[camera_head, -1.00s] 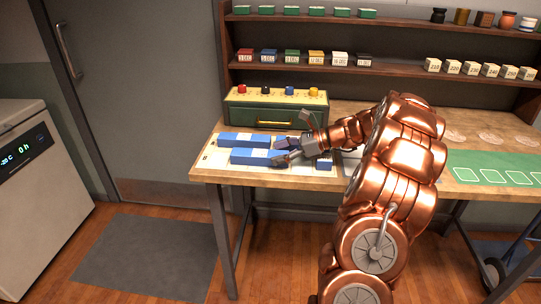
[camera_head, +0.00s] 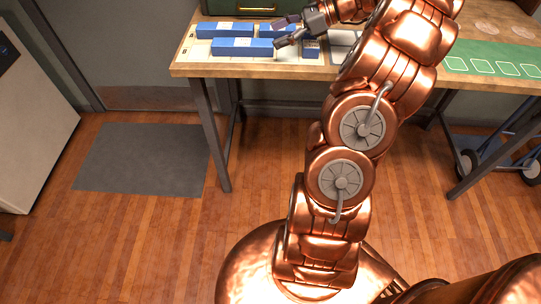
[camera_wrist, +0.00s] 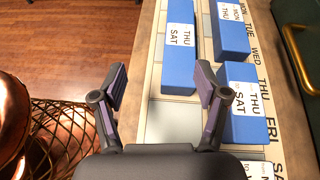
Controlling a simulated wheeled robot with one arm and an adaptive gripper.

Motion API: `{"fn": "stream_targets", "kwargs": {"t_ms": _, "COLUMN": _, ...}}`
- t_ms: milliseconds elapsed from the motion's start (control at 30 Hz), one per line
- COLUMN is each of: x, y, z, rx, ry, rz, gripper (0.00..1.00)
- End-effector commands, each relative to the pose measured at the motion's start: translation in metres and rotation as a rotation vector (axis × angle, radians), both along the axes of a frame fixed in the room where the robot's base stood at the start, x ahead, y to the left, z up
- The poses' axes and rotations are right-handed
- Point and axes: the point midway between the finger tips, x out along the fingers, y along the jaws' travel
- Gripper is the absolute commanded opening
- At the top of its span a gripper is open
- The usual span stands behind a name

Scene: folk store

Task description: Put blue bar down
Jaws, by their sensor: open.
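A long blue bar (camera_head: 240,47) with a white label lies on the white day-marked board (camera_head: 192,52) at the table's front left. In the wrist view this blue bar (camera_wrist: 178,60) reads THU and SAT, and its near end lies ahead of and between my fingers. A second blue bar (camera_head: 225,30) lies behind it, and shorter blue pieces lie to the right. My gripper (camera_head: 280,33) is by the front bar's right end. In the wrist view my gripper (camera_wrist: 162,82) is open, with nothing held between its fingers.
In the wrist view, a blue block (camera_wrist: 240,110) lies close beside the right finger, and another blue bar (camera_wrist: 229,35) lies beyond it. A green box (camera_head: 245,8) stands behind the board. A green mat (camera_head: 495,60) lies further right on the table.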

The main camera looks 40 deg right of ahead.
Motion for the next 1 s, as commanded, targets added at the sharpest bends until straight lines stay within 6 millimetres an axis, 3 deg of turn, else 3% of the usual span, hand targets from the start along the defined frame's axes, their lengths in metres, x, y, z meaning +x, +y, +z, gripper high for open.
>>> {"fn": "stream_targets", "kwargs": {"t_ms": 33, "x": 0.002, "y": 0.026, "z": 0.005, "rx": -0.038, "ry": -0.009, "rz": 0.060, "gripper": 0.73}}
{"fn": "stream_targets", "kwargs": {"t_ms": 200, "x": -0.009, "y": 0.111, "z": 0.009, "rx": -0.176, "ry": -0.042, "rz": 0.289, "gripper": 0.73}}
{"fn": "stream_targets", "kwargs": {"t_ms": 367, "x": -0.034, "y": 0.180, "z": 0.005, "rx": -0.309, "ry": -0.081, "rz": 0.508, "gripper": 0.73}}
{"fn": "stream_targets", "kwargs": {"t_ms": 500, "x": -0.067, "y": 0.230, "z": 0.000, "rx": -0.424, "ry": -0.122, "rz": 0.706, "gripper": 0.73}}
{"fn": "stream_targets", "kwargs": {"t_ms": 633, "x": -0.102, "y": 0.265, "z": -0.007, "rx": -0.527, "ry": -0.167, "rz": 0.891, "gripper": 0.73}}
{"fn": "stream_targets", "kwargs": {"t_ms": 800, "x": -0.153, "y": 0.296, "z": -0.020, "rx": -0.653, "ry": -0.229, "rz": 1.133, "gripper": 0.73}}
{"fn": "stream_targets", "kwargs": {"t_ms": 1000, "x": -0.214, "y": 0.310, "z": -0.034, "rx": -0.795, "ry": -0.308, "rz": 1.417, "gripper": 0.73}}
